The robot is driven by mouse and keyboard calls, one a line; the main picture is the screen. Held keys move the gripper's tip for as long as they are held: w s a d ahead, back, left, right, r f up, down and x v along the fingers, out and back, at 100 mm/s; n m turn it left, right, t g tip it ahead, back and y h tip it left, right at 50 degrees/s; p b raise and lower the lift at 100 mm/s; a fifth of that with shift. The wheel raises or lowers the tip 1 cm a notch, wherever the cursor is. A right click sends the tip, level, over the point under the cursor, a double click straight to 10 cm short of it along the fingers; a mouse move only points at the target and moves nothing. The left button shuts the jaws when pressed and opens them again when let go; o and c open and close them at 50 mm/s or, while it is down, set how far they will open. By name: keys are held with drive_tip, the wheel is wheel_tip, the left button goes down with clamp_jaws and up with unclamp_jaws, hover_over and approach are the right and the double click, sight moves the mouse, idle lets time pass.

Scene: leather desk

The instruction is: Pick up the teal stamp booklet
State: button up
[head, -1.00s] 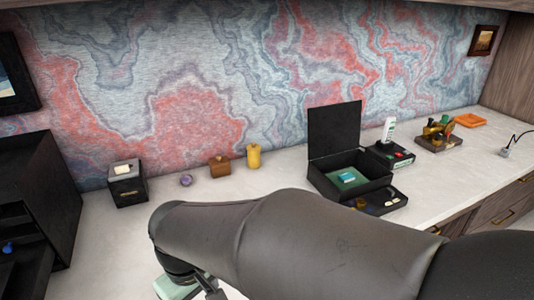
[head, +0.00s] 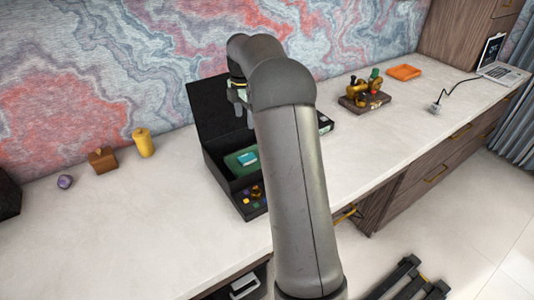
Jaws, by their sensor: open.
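A small teal booklet (head: 247,158) lies on a larger green piece (head: 232,164) inside an open black box (head: 215,165), whose lid (head: 208,105) stands raised at the back. My gripper (head: 243,112) is above the box, in front of the lid and above the booklet, with its fingers pointing down. It is open and seems empty. My arm hides the right side of the box and what stands beside it.
A tray (head: 253,197) of small coloured pieces is at the box's front. A yellow cylinder (head: 143,143), a brown block (head: 102,160) and a purple ball (head: 65,182) stand left. A brown stand (head: 364,101) with brass items and an orange tray (head: 405,72) are right. The desk's left front is clear.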

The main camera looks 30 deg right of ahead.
hover_over(246, 158)
drive_tip(key=f, duration=1.1)
drive_tip(key=shift+s+a+p, duration=0.1)
drive_tip(key=shift+s+p, duration=0.1)
drive_tip(key=shift+p, duration=0.2)
drive_tip(key=shift+w+f+p, duration=0.15)
drive_tip(key=shift+f+p, duration=0.45)
drive_tip(key=shift+f, duration=2.25)
drive_tip(key=c, duration=1.1)
